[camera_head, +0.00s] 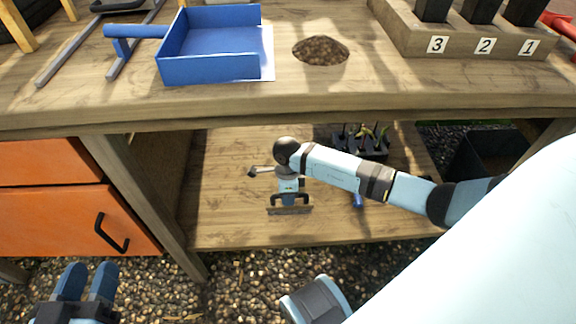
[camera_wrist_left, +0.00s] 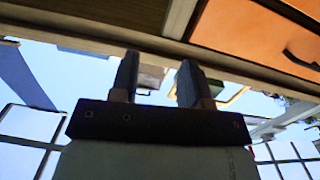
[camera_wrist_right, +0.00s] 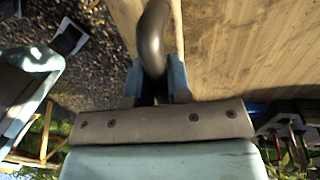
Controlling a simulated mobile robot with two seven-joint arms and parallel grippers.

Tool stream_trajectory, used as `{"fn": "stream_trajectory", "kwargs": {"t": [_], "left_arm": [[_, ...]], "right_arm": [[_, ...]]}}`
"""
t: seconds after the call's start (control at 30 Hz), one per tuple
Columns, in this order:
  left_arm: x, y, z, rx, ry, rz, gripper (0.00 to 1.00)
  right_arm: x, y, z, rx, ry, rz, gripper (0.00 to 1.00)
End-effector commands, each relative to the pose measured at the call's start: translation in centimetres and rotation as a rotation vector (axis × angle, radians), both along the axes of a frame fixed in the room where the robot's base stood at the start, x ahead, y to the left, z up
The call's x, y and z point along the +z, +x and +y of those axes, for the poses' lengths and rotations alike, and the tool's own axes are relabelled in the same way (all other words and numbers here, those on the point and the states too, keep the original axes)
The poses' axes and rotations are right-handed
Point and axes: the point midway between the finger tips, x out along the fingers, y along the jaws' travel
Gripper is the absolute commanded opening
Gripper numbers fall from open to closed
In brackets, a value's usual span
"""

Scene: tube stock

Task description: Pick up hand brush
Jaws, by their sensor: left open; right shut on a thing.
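My right gripper (camera_head: 290,206) is over the lower wooden shelf, small and partly hidden in the head view. In the right wrist view its fingers (camera_wrist_right: 153,82) are shut on a thick, dark, curved handle, which I take to be the hand brush (camera_wrist_right: 153,38). The handle runs up out of that view; no bristles show there. I cannot clearly make out the brush in the head view. My left gripper (camera_head: 87,272) is open and empty, low at the left, over the gravel. Its two spread fingers show in the left wrist view (camera_wrist_left: 158,80).
A blue dustpan (camera_head: 212,68), a soil mound (camera_head: 321,50) and a numbered wooden block (camera_head: 460,46) are on the tabletop. The table's front edge (camera_head: 300,112) overhangs the lower shelf (camera_head: 225,225). A seedling tray (camera_head: 370,152) stands on that shelf. Orange drawers (camera_head: 55,220) are at left.

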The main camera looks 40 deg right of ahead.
Motion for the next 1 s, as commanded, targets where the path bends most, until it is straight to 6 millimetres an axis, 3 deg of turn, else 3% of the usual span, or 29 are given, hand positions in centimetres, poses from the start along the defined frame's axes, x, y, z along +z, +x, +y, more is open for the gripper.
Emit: {"fn": "stream_trajectory", "kwargs": {"t": [0.2, 0.5, 0.73, 1.0], "left_arm": [[0.6, -1.1, -0.6, 0.011, -0.077, 0.110, 0.43], [5.0, -1.1, -0.3, 0.047, -0.152, -0.023, 0.43], [6.4, -1.2, -0.2, 0.058, -0.176, -0.072, 0.43], [6.7, -1.2, -0.1, 0.060, -0.182, -0.086, 0.43]], "right_arm": [[6.3, 0.1, -0.1, 0.003, -0.001, -0.005, 0.00], [14.2, 0.1, 0.0, 0.001, -0.001, -0.003, 0.00], [17.2, 0.1, 0.0, 0.001, 0.000, -0.001, 0.00], [17.8, 0.0, 0.0, 0.000, 0.001, -0.001, 0.00]]}}
